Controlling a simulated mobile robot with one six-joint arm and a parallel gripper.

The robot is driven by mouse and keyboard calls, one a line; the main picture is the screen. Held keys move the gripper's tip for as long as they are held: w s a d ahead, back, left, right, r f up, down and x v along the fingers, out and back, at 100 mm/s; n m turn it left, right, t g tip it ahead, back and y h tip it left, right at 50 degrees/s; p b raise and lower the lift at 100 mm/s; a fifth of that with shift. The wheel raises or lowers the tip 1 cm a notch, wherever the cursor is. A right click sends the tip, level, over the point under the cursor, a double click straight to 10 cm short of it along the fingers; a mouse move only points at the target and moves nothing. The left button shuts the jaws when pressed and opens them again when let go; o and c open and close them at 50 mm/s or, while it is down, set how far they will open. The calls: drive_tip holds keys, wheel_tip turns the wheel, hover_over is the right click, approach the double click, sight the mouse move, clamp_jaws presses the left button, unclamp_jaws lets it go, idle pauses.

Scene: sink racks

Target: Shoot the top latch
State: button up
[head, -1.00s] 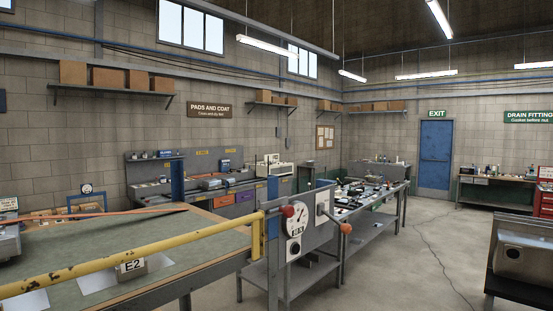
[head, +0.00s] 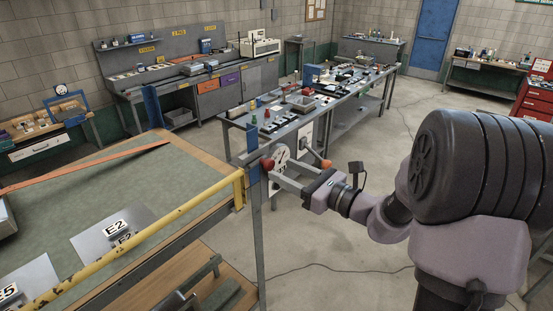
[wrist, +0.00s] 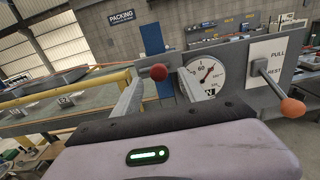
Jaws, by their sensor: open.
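A grey panel (wrist: 240,102) carries a round white dial (wrist: 207,72), a red ball knob (wrist: 158,72) and a lever ending in an orange knob (wrist: 292,107) beside a PULL / REST plate (wrist: 277,50). I cannot tell which part is the top latch. My gripper (wrist: 165,66) is open, its two fingers pointing at the panel; the red knob shows between them, and whether they touch it is unclear. In the head view, my gripper (head: 274,173) is close to the red knob (head: 267,164) and dial (head: 281,155), with the orange knob (head: 326,164) to the right.
A yellow rail (head: 150,242) runs along the green-topped table (head: 95,205) at left and ends near the panel. A grey bench (head: 280,119) with small parts stands behind. The floor (head: 330,235) is open, with a thin cable lying across it.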

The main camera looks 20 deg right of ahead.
sight(271, 165)
drive_tip(key=x, duration=0.2)
drive_tip(key=shift+w+a+r, duration=0.15)
drive_tip(key=shift+a, duration=0.2)
drive_tip(key=shift+w+a+p, duration=0.15)
drive_tip(key=shift+w+p, duration=0.15)
drive_tip(key=shift+w, duration=0.1)
drive_tip(key=shift+s, duration=0.1)
clamp_jaws()
idle(0.7)
